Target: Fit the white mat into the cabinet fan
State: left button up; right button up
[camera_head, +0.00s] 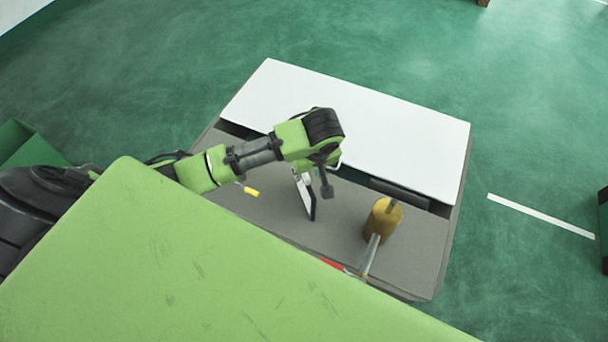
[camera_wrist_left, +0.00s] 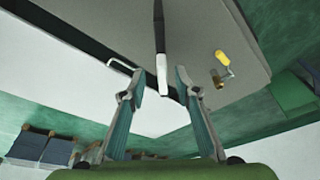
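A thin upright panel, white with a black edge (camera_head: 307,196), stands on the grey worktop below my left gripper. I cannot tell whether it is the white mat, the cabinet fan or both together. In the left wrist view it shows edge-on as a black and white strip (camera_wrist_left: 160,42). My left gripper (camera_wrist_left: 160,82) is open, with its fingertips on either side of the strip's white near end and gaps visible on both sides. In the head view the left gripper (camera_head: 326,180) is partly hidden by its wrist. My right gripper is not in view.
The grey worktop (camera_head: 275,212) has a raised white shelf (camera_head: 365,115) behind. A brass cylinder (camera_head: 382,222) with a metal rod stands at right. A small yellow-handled item (camera_head: 250,191) lies left, and a red item (camera_head: 332,264) at the front. A white wire handle (camera_wrist_left: 128,67) is close to one finger.

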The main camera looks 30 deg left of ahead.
aim_at(303, 184)
pick_arm(q)
jog(key=x, duration=0.6)
jog(key=shift+w+a+f, duration=0.1)
jog(key=shift+a+f, duration=0.05)
jog(key=shift+p+x, duration=0.55)
jog(key=shift+x, duration=2.05)
jog(key=shift+s, duration=0.2)
grip_shut()
